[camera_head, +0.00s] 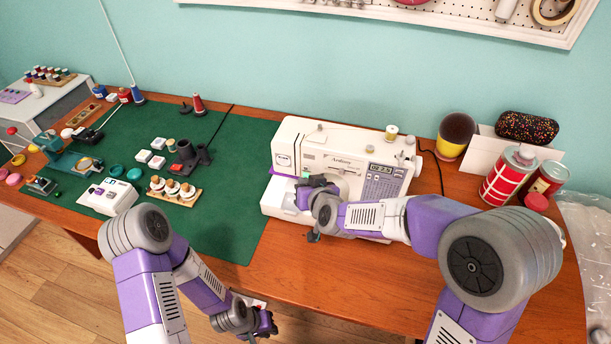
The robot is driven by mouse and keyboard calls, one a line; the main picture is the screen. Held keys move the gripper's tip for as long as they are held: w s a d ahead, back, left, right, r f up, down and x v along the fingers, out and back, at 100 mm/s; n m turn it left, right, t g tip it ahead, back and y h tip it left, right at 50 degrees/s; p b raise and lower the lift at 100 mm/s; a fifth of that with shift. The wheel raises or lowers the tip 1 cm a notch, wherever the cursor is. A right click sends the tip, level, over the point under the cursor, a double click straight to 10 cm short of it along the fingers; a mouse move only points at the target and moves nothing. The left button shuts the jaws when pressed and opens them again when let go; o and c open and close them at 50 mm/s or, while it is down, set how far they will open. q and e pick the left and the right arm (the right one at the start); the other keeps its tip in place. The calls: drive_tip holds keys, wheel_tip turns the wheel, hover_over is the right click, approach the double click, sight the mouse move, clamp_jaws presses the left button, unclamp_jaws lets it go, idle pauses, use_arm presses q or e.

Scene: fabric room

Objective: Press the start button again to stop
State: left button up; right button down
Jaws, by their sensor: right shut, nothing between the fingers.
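The white sewing machine (345,145) stands on the wooden table, with a lit display and a grey button panel on its right side. My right gripper (309,196) is shut and empty in front of the machine's needle area, covering part of its lower front. I cannot make out the start button; my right gripper and wrist hide that part of the machine. Whether the fingers touch the machine is not clear. My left gripper (268,322) is low, in front of the table's front edge and away from the machine. Its fingers are too small and dark to read.
A green mat (230,215) covers the table's left part, with spools, bottles and small tools on it. Red-and-white cans (508,176), a dark-and-yellow cup (455,134) and a speckled case (527,127) stand right of the machine. Bare wood (340,285) lies in front of the machine.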

drive_tip(key=shift+w, duration=0.2)
drive_tip(key=shift+s, duration=0.15)
drive_tip(key=shift+s+a, duration=0.15)
drive_tip(key=shift+s, duration=0.35)
drive_tip(key=s+a+p, duration=0.1)
drive_tip(key=s+a, duration=0.1)
drive_tip(key=s, duration=0.3)
drive_tip(key=shift+s, duration=0.35)
drive_tip(key=shift+d, duration=0.1)
idle(0.9)
